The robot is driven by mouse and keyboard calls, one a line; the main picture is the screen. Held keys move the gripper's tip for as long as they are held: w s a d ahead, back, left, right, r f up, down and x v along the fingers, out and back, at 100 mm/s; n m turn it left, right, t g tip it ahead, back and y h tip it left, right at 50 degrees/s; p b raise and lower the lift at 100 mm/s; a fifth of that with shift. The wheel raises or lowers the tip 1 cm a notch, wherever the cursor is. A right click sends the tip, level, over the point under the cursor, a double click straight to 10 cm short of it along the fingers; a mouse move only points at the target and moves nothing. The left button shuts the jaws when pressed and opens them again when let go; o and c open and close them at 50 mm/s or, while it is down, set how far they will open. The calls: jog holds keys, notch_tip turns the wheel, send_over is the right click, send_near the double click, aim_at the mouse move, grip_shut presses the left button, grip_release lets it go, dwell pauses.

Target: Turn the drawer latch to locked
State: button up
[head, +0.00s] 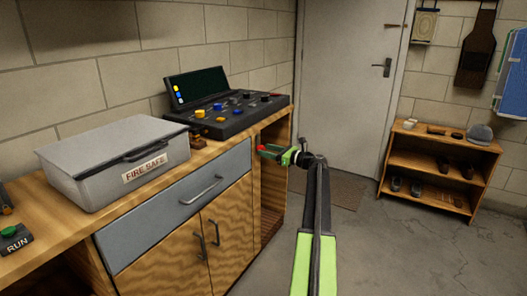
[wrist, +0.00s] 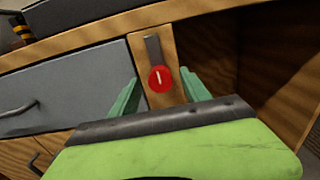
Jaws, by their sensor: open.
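The drawer latch (wrist: 160,79) is a red round knob with a white line, on the wooden strip right of the blue-grey drawer front (wrist: 70,88) in the wrist view. The white line stands nearly upright, and a dark bar (wrist: 153,49) reaches up from the knob. The drawer (head: 182,205) looks shut in the head view. My gripper (wrist: 159,80) is open, its two green fingers on either side of the knob and seemingly apart from it. In the head view my gripper (head: 275,152) is at the cabinet's right end, with a bit of red showing at its tips.
A grey FIRE SAFE box (head: 110,165) and a black control console (head: 225,105) stand on the bench top. An open shelf bay lies right of the latch.

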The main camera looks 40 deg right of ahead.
jog(key=shift+x, duration=0.75)
grip_shut()
